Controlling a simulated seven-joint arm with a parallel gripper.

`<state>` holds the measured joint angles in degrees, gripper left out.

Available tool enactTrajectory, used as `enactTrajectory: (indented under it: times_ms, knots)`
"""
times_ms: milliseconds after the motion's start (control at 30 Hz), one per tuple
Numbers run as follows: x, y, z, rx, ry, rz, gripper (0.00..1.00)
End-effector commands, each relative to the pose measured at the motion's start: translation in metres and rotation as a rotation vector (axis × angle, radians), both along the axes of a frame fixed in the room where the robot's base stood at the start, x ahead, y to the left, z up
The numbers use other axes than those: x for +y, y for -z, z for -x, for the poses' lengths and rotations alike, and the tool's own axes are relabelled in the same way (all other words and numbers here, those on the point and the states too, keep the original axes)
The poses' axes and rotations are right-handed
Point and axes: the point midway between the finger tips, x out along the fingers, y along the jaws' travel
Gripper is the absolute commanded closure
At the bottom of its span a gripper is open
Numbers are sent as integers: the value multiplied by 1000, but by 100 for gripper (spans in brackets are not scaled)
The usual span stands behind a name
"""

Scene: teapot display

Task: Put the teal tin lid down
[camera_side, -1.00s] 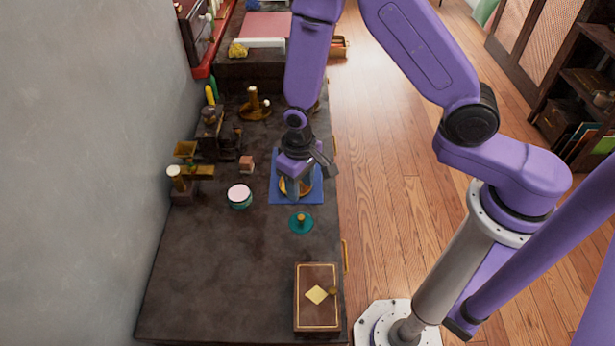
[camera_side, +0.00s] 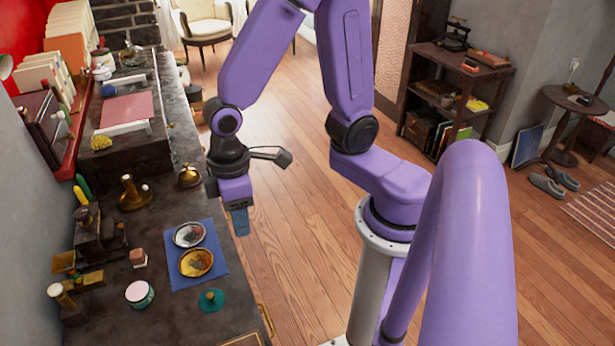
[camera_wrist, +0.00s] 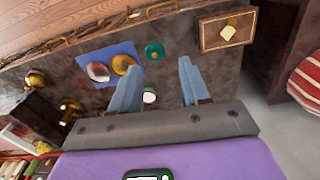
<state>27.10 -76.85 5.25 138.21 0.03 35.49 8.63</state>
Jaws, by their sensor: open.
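The teal tin lid (camera_side: 211,299), a flat round disc with a brassy knob, lies knob up on the dark counter (camera_side: 190,333), just beyond the near corner of the blue mat (camera_side: 211,231). It also shows in the wrist view (camera_wrist: 154,50), beside the mat. A small round tin (camera_side: 140,293) with a green side and a pale pink-white top stands to its left. My gripper (camera_side: 241,228) is open and empty, raised above and apart from the lid. In the wrist view its two fingers (camera_wrist: 158,80) are spread with nothing between them.
A silvery dish (camera_side: 189,235) and a golden dish (camera_side: 196,262) rest on the mat. A small pinkish block (camera_side: 138,257), a brass stand (camera_side: 133,194) and dark machinery (camera_side: 88,235) stand to the left.

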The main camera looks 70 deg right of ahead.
Motion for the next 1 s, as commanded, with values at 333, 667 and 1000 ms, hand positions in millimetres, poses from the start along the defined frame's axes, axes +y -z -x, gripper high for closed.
enactTrajectory:
  times_ms: [333, 667, 1000]
  knots:
    - [-48, -50, 81, -10, -281, -10, 54]
    - [-68, -62, 110, -8, -382, -9, 54]
    - [-68, -62, 109, -8, -381, -9, 54]
